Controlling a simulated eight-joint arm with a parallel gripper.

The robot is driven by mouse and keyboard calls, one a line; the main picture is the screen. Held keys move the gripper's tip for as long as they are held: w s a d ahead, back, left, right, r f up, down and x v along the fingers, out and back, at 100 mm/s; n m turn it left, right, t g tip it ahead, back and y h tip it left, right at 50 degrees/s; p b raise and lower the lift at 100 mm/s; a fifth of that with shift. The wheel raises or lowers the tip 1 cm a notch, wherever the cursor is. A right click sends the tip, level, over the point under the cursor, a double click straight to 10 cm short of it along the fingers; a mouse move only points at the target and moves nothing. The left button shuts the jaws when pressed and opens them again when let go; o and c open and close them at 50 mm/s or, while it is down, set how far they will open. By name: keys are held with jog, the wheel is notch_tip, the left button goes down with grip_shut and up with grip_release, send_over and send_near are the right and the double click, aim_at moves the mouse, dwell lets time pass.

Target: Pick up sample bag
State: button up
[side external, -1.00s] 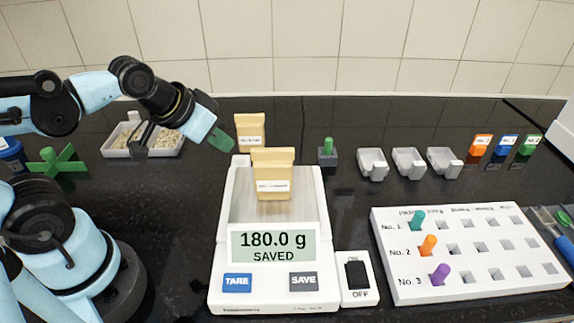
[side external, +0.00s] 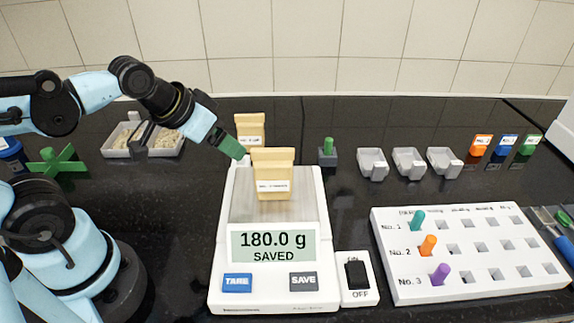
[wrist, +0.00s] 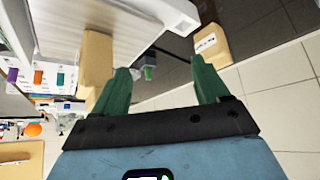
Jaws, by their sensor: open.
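A tan sample bag (side external: 273,178) with a white label stands upright on the scale pan. A second tan labelled bag (side external: 250,127) stands behind the scale, partly hidden by the first. My gripper (side external: 233,147), with green fingers, is just left of the bag on the scale, near its top. In the wrist view my gripper (wrist: 165,76) is open with nothing between its fingers. The bag on the scale (wrist: 95,58) shows behind the left finger, and the rear bag (wrist: 211,43) shows by the right finger. I cannot tell whether a finger touches a bag.
The scale (side external: 228,275) reads 180.0 g, SAVED. An ON/OFF switch box (side external: 359,278) stands beside it. A white peg board (side external: 470,285) lies at right, a granule-filled tray (side external: 118,147) at back left.

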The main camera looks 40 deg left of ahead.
aim_at(278, 158)
notch_tip(278, 158, up, 12)
jog(key=s+d+m+h, duration=0.1)
jog(key=d+m+h, duration=0.45)
jog(key=m, duration=0.35)
jog(key=shift+g+h, duration=0.4)
jog(key=shift+h, duration=0.05)
jog(key=shift+w+d+f, duration=0.9)
jog(key=shift+w+f, duration=0.05)
jog(key=shift+f, duration=1.3)
jog(key=shift+w+d+f, duration=0.85)
jog(key=shift+w+f, duration=0.05)
jog(key=shift+f, duration=1.4)
jog(key=shift+w+d+f, duration=0.9)
jog(key=shift+w+f, duration=0.05)
jog(key=shift+f, duration=1.3)
jog(key=c, duration=1.3)
jog(key=shift+o, duration=0.2)
jog(key=shift+r, duration=0.1)
